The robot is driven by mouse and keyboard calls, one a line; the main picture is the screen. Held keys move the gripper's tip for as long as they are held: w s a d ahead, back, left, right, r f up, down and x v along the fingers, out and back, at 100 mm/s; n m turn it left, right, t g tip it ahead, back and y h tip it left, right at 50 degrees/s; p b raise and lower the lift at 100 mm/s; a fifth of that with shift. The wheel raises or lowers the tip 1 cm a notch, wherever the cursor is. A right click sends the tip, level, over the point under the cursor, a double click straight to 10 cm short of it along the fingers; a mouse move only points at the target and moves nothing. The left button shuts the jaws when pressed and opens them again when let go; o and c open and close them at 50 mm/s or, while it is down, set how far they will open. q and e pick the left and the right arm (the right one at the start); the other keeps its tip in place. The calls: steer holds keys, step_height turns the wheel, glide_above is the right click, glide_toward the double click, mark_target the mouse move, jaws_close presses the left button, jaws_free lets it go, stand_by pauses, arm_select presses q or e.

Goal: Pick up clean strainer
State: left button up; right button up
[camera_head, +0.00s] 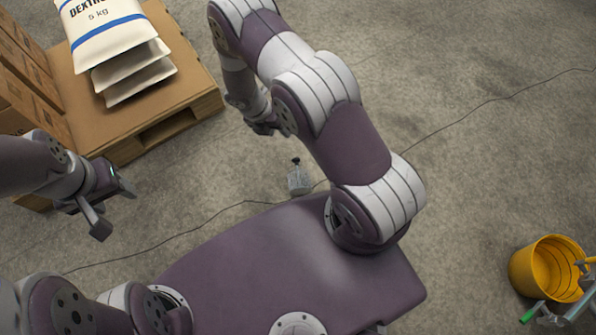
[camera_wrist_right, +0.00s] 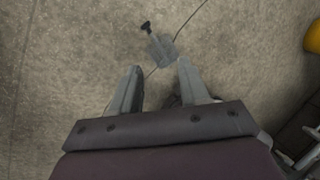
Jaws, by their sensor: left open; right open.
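A small grey strainer-like item (camera_head: 298,181) with a dark knob on a short stem sits on the concrete floor just beyond my purple base; I cannot tell whether it is clean. In the right wrist view this grey item (camera_wrist_right: 161,49) lies just past the fingertips, roughly in line with the gap. My right gripper (camera_wrist_right: 158,70) is open and empty, pointing at the floor. In the head view my right gripper (camera_head: 263,126) is partly hidden by its own arm, up and left of the item. My left gripper (camera_head: 115,211) is open and empty at the left.
A pallet (camera_head: 170,118) with white dextrose sacks (camera_head: 108,32) and cardboard boxes (camera_head: 28,85) stands at the upper left, close to my left gripper. A yellow bucket (camera_head: 545,270) stands at the lower right beside green-and-grey hardware (camera_head: 553,312). Thin dark lines cross the otherwise clear floor.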

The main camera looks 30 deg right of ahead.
step_height(320, 180, down, 13)
steer(key=n+b, duration=0.4)
steer(key=b, duration=0.4)
glide_above(297, 167)
steer(key=w+a, duration=0.1)
steer(key=a, duration=0.1)
steer(key=shift+h, duration=0.3)
steer(key=f, duration=0.5)
steer(key=shift+w+d+f, duration=0.1)
steer(key=shift+w+f, duration=0.1)
steer(key=shift+f, duration=0.2)
steer(key=b+x, duration=0.3)
steer(key=a+b+x, duration=0.1)
steer(key=x, duration=0.1)
steer(key=shift+s+f+b, duration=0.25)
steer(key=shift+s+b, duration=0.1)
steer(key=shift+d, duration=0.15)
arm_select(q)
step_height(297, 167, down, 16)
steer(key=shift+r, duration=0.15)
arm_select(e)
jaws_close()
